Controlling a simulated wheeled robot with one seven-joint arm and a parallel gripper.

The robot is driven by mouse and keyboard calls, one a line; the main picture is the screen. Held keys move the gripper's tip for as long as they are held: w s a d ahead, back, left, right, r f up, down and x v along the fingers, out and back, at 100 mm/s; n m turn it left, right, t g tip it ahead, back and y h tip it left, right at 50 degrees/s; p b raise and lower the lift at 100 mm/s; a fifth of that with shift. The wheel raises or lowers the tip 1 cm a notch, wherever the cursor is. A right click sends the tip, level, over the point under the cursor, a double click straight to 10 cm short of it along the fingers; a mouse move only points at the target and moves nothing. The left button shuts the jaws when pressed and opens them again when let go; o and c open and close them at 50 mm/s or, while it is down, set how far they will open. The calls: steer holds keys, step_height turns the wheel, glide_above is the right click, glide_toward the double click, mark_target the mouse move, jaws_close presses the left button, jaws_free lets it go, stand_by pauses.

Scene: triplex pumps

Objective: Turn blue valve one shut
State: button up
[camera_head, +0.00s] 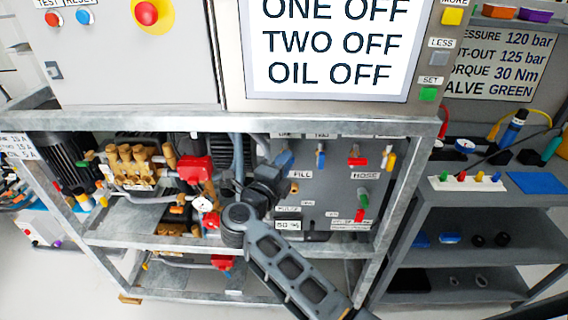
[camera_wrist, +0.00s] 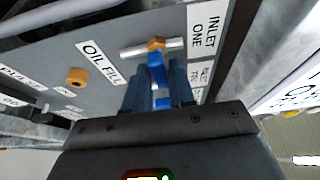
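The blue valve handle (camera_wrist: 157,70) sits on a short metal pipe with a brass body (camera_wrist: 156,43) in the wrist view, beside a label reading INLET ONE. The blue handle points from the pipe towards my gripper, across the pipe's line. My gripper (camera_wrist: 158,82) has one finger on each side of the handle, very near it. I cannot tell whether both fingers press on it. In the head view my gripper (camera_head: 270,178) is in front of the grey panel, and my arm hides valve one. A second blue valve handle (camera_head: 320,158) hangs under the label TWO to the right.
The panel (camera_head: 336,188) also carries a red-handled valve (camera_head: 357,161) and a yellow one (camera_head: 390,160). A brass oil fill cap (camera_wrist: 77,76) is left of the handle in the wrist view. A metal frame beam (camera_head: 240,122) runs above. The display (camera_head: 330,45) reads ONE OFF, TWO OFF, OIL OFF.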

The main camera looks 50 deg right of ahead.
steer(key=o, duration=0.3)
steer(key=b+v, duration=0.1)
steer(key=v, duration=0.7)
steer(key=shift+s+d, duration=0.1)
stand_by(0.5)
